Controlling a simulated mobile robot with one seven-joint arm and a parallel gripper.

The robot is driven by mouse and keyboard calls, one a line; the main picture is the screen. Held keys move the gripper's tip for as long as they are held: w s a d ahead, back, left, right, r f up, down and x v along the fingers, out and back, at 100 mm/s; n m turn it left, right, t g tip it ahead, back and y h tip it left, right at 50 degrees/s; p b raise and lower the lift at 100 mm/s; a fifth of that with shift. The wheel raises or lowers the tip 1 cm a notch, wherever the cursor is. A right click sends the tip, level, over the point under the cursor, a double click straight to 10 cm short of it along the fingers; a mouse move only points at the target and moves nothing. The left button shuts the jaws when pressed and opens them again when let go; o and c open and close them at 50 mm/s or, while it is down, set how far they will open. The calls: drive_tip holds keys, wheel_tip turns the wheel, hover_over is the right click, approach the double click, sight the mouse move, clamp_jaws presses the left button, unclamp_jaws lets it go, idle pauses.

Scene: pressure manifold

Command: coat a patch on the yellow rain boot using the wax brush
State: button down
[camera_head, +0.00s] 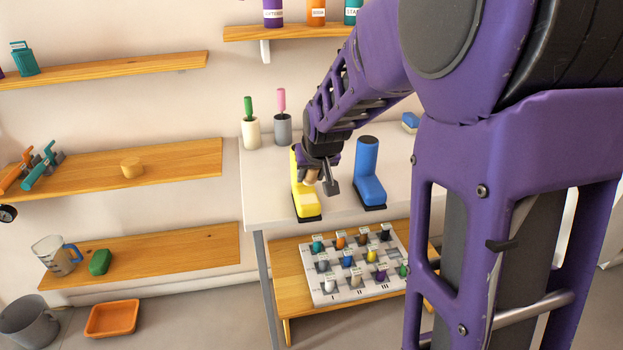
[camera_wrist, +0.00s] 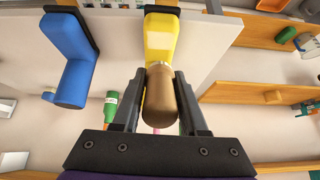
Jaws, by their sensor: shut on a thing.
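The yellow rain boot (camera_head: 304,200) stands upright on the white table, partly hidden behind my gripper. It also shows in the wrist view (camera_wrist: 158,40), just beyond the fingertips. My gripper (camera_head: 320,181) is shut on a brown, rounded handle, which I take for the wax brush (camera_wrist: 161,98). My gripper also shows in the wrist view (camera_wrist: 160,88), one finger on each side of the handle. The brush's far end, with a pale band, points at the boot and overlaps it in the picture. I cannot tell whether it touches; its tip is hidden.
A blue boot (camera_head: 369,178) stands close on the right. Two holders, white (camera_head: 251,134) and grey (camera_head: 283,131), with green and pink handles stand behind on the table (camera_head: 268,188). A board of labelled items (camera_head: 350,285) sits lower down. Shelves (camera_head: 170,168) line the left wall.

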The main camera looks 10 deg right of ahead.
wheel_tip(320, 180, up, 2)
drive_tip(key=shift+p, duration=0.45)
